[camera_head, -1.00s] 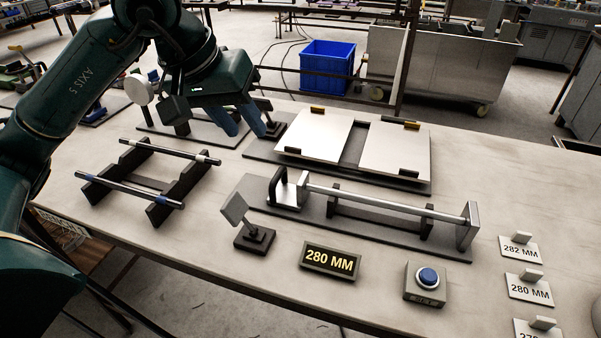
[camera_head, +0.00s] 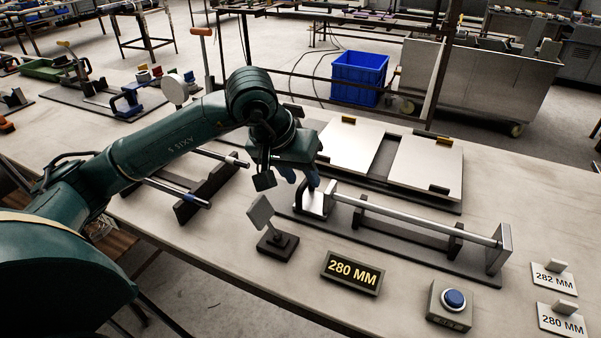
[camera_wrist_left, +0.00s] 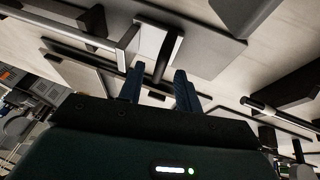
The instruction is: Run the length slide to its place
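The length slide (camera_head: 313,204) is a pale metal block with a dark upright handle, at the left end of the rod gauge (camera_head: 470,262). In the left wrist view its black curved handle (camera_wrist_left: 168,57) shows just beyond the fingertips, roughly between them. My left gripper (camera_head: 299,179) hangs over the slide from the back left and partly hides the handle. Its blue fingers show apart in the left wrist view (camera_wrist_left: 158,82), with nothing clearly held. A steel rod (camera_head: 415,217) lies along the gauge to an upright end plate (camera_head: 499,249). My right gripper is not in view.
A sign reading 280 MM (camera_head: 352,272), a blue button (camera_head: 454,299) and a small tilted panel on a stand (camera_head: 262,213) stand in front of the gauge. Two pale plates (camera_head: 427,165) lie behind it. A rod rack (camera_head: 205,190) stands left, partly behind my arm.

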